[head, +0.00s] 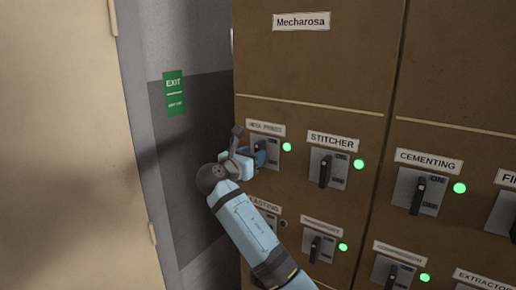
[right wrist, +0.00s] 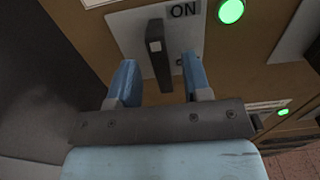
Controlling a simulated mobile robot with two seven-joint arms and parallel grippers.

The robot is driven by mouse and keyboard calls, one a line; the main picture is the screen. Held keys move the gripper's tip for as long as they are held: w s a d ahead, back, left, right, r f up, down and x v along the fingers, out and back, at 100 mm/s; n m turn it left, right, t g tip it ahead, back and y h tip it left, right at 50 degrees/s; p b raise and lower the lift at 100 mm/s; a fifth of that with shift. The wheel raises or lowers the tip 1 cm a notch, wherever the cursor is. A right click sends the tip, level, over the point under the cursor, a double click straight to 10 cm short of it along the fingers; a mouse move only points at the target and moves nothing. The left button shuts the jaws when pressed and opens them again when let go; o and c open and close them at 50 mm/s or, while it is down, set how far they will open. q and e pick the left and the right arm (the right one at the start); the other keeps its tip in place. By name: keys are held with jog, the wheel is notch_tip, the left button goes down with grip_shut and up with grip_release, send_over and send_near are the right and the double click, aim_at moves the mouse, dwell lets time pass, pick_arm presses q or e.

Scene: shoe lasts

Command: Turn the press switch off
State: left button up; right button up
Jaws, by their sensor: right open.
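The press switch (head: 273,146) is on the brown cabinet, below a small label whose last word looks like "PRESS". In the head view my right gripper partly covers it. In the right wrist view its dark lever (right wrist: 157,50) stands upright on a grey plate, beside the word "ON". A green lamp (head: 287,147) glows to its right and also shows in the right wrist view (right wrist: 231,10). My right gripper (head: 259,157) is open at the switch. In the right wrist view its blue fingers (right wrist: 159,66) are on either side of the lever's lower part, with gaps showing.
The stitcher switch (head: 326,170) and the cementing switch (head: 418,193) are to the right, with lit green lamps. The lasting switch (head: 264,221) is below, partly behind my arm. A grey wall with a green exit sign (head: 174,93) is to the left.

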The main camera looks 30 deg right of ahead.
jog(key=shift+x, duration=1.1)
jog(key=shift+d+r, duration=0.15)
jog(key=shift+d, duration=0.15)
jog(key=shift+w+d, duration=0.2)
jog(key=shift+a, duration=0.1)
grip_shut()
pick_arm(q)
jog(key=shift+w+r, duration=0.2)
